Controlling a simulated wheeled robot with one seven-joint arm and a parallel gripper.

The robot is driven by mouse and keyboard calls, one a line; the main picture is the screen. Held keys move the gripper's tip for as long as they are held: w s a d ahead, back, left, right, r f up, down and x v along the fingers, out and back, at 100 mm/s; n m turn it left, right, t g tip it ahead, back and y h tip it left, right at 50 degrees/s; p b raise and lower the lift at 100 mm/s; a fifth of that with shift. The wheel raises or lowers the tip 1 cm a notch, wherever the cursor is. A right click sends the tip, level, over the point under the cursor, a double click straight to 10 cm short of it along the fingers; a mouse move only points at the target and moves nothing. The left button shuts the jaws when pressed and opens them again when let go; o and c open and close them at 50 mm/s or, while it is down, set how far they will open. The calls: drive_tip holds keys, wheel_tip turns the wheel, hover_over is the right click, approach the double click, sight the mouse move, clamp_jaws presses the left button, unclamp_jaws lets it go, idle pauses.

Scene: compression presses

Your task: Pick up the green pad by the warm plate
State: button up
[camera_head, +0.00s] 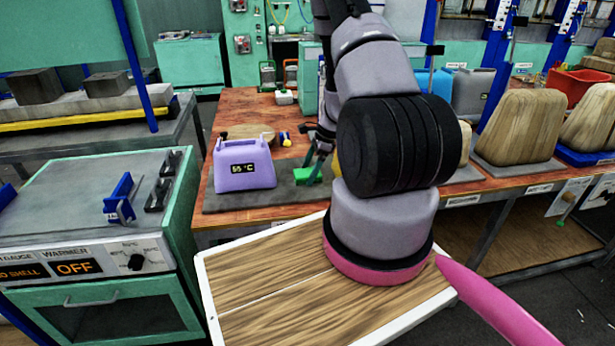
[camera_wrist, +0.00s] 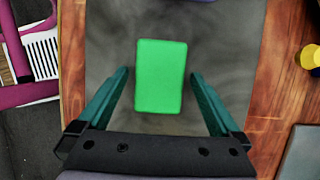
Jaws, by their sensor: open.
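The green pad (camera_wrist: 161,76) is a bright green rounded rectangle lying flat on a dark grey plate (camera_wrist: 215,45) in the wrist view. My gripper (camera_wrist: 160,82) is open, with one teal finger on each side of the pad and a gap on both sides. In the head view the green pad (camera_head: 308,175) shows small and partly hidden beside my gripper (camera_head: 316,160). The grey plate (camera_head: 240,202) lies on the wooden bench there. A purple device reading 55 °C (camera_head: 244,166) stands on the plate, left of the pad.
A yellow object (camera_wrist: 311,57) sits on the bench right of the plate in the wrist view. In the head view, a warmer cabinet showing OFF (camera_head: 76,267) stands at left. Beige shell-like blocks (camera_head: 515,128) stand on the right of the bench. A round wooden board lies behind the purple device.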

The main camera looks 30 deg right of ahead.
sight(309, 172)
drive_tip(key=shift+f, duration=0.15)
drive_tip(key=c, duration=1.2)
drive_tip(key=shift+c, duration=0.2)
wheel_tip(309, 172, up, 11)
drive_tip(key=shift+f, duration=0.2)
